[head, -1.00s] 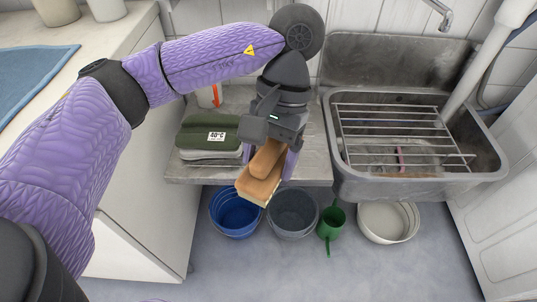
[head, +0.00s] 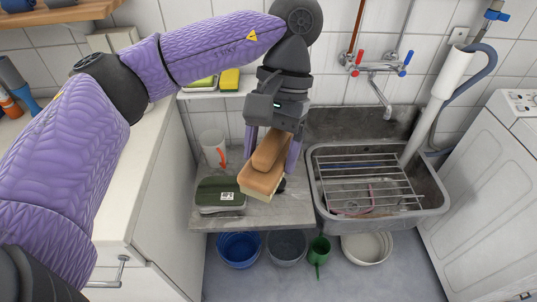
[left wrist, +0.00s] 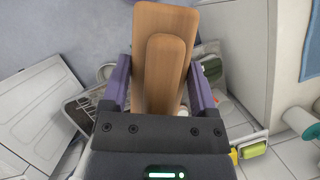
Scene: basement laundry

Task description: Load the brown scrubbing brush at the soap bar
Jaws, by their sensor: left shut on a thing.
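The brown scrubbing brush (head: 262,183) has a wooden back with a raised wooden grip and pale bristles below. My left gripper (head: 273,143) is shut on it and holds it tilted in front of the grey ledge. In the left wrist view the brush (left wrist: 165,35) sits between the purple fingers of this gripper (left wrist: 160,88). A green block (head: 200,83), possibly the soap bar, lies on the small wall shelf (head: 213,95), left of and behind the gripper. My right gripper is not in view.
The sink (head: 435,200) with a wire rack is at right; buckets (head: 238,249) stand below.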

